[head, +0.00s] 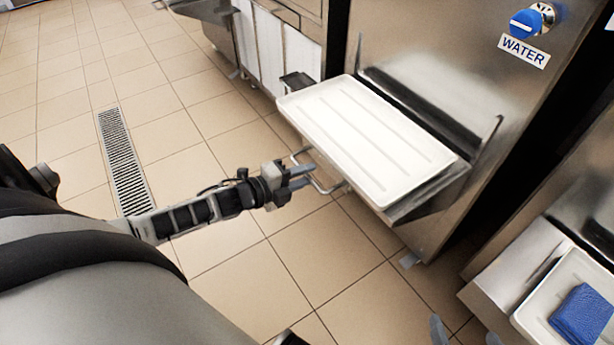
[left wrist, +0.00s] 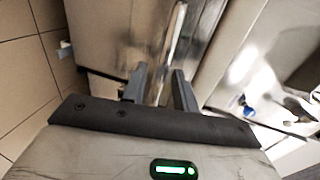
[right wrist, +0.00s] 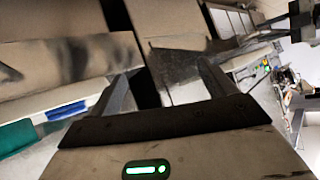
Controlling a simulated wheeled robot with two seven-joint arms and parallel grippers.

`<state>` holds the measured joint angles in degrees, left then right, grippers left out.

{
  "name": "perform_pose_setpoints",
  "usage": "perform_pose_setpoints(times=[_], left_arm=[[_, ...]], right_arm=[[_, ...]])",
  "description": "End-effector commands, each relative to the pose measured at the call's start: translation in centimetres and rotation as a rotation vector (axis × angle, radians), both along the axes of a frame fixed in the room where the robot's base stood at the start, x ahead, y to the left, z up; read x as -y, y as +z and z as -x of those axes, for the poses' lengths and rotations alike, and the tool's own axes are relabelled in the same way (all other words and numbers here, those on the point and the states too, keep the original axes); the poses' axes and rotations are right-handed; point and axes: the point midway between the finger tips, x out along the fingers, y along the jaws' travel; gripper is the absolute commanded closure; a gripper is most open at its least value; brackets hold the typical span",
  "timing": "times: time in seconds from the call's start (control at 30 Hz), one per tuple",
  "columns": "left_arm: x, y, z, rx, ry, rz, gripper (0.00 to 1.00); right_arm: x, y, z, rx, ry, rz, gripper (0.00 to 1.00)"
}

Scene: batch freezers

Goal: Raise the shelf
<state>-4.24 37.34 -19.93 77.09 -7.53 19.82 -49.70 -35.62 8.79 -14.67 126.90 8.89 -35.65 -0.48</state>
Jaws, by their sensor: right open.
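The shelf (head: 400,211) is a metal fold-out ledge on the front of a steel machine. It stands out from the machine and carries a white ribbed tray (head: 365,138). A bent metal handle bar (head: 331,188) shows below the tray's near left edge. My left gripper (head: 306,177) is at this bar, just left of the tray and below its rim. Its fingers show a gap in the left wrist view (left wrist: 160,85), narrower than the right one's; whether they hold the bar is unclear. My right gripper (right wrist: 165,80) is open and empty; only its fingertips show at the head view's bottom edge.
A blue WATER knob (head: 526,23) is on the machine above the shelf. Another white tray with a blue cloth (head: 582,314) is at lower right. A floor drain (head: 124,160) lies left.

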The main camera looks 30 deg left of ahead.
Motion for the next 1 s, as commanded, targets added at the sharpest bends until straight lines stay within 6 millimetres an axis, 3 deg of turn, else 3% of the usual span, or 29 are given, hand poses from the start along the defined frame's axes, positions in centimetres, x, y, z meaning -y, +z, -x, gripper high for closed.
perform_pose_setpoints(times=[0.4,0.43,0.53,0.73,0.83,1.0], left_arm=[[0.4,-0.2,-1.0,0.000,0.000,0.000,0.71],[0.4,-0.2,-1.0,0.000,0.000,0.000,0.74],[0.4,-0.2,-1.0,0.000,0.000,0.000,1.00],[0.4,0.0,-1.0,0.000,0.000,0.000,1.00],[0.4,1.2,-1.0,0.001,-0.001,0.001,1.00],[0.5,4.9,-1.0,0.003,-0.003,0.002,1.00]], right_arm=[[-0.3,-0.7,0.0,-0.017,0.008,0.000,0.17],[-0.3,-0.7,0.0,-0.016,0.008,0.000,0.17],[-0.3,-0.6,0.0,-0.014,0.008,-0.001,0.17],[-0.3,-0.2,-0.1,-0.007,0.007,-0.002,0.17],[-0.1,1.2,-0.3,0.010,0.003,0.002,0.17],[1.2,6.7,0.6,0.089,-0.041,0.005,0.17]])
